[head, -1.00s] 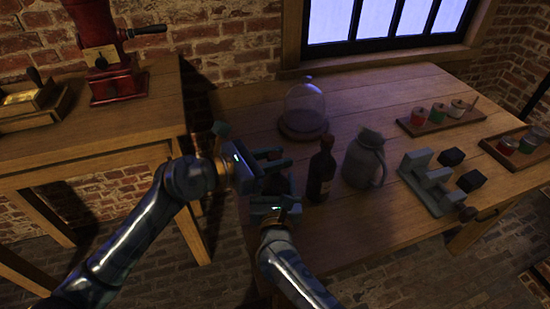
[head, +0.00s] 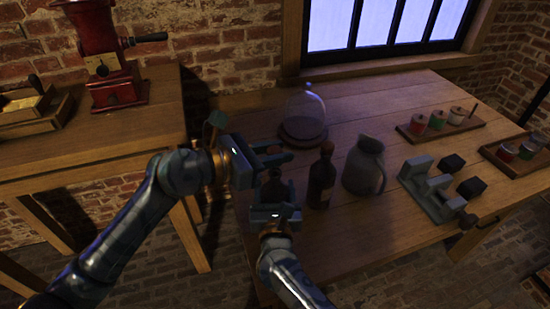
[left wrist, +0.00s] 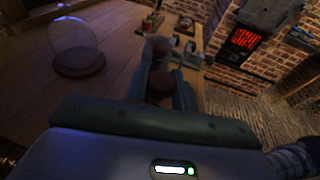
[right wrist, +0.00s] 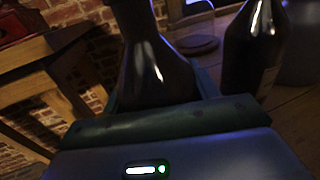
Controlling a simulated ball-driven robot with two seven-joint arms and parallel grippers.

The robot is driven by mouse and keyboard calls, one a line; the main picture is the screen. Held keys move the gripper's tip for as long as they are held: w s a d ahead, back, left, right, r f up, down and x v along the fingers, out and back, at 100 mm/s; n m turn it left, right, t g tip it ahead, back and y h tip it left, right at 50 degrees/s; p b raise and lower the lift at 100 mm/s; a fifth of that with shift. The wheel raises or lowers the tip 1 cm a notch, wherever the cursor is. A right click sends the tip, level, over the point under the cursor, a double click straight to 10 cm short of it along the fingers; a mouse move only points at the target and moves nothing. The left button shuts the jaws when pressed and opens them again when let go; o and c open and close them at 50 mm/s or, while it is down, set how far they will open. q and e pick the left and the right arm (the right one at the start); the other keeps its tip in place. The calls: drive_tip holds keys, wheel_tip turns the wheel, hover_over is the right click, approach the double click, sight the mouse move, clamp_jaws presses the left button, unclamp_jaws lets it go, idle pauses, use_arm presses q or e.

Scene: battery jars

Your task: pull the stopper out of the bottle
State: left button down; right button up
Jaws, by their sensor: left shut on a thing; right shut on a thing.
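A dark bottle (head: 274,188) stands upright near the table's left edge. My right gripper (head: 272,195) is shut around its body; the bottle fills the middle of the right wrist view (right wrist: 150,70), its neck running out at the top. My left gripper (head: 274,155) is shut above the bottle. Its fingers hold a rounded brown stopper, seen between them in the left wrist view (left wrist: 160,82). The fingers and the dim light hide the bottle's mouth, so I cannot tell whether the stopper is still in the neck.
A second dark bottle (head: 321,178) stands just right of the held one, with a grey jug (head: 364,166) beyond it. A glass dome (head: 304,115) stands behind. A grey-green stand (head: 428,188) and trays of small jars (head: 440,128) are on the right.

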sight(275, 151)
use_arm(q)
wheel_tip(275, 151, up, 2)
drive_tip(key=shift+r, duration=0.1)
use_arm(e)
drive_tip(key=o, duration=1.5)
drive_tip(key=shift+c, duration=0.2)
use_arm(q)
drive_tip(key=r+p, duration=0.2)
drive_tip(key=shift+s+r, duration=0.2)
drive_tip(key=shift+r, duration=0.15)
use_arm(e)
drive_tip(key=s, duration=1.2)
drive_tip(key=shift+s+d+f, duration=0.1)
drive_tip(key=shift+d, duration=0.1)
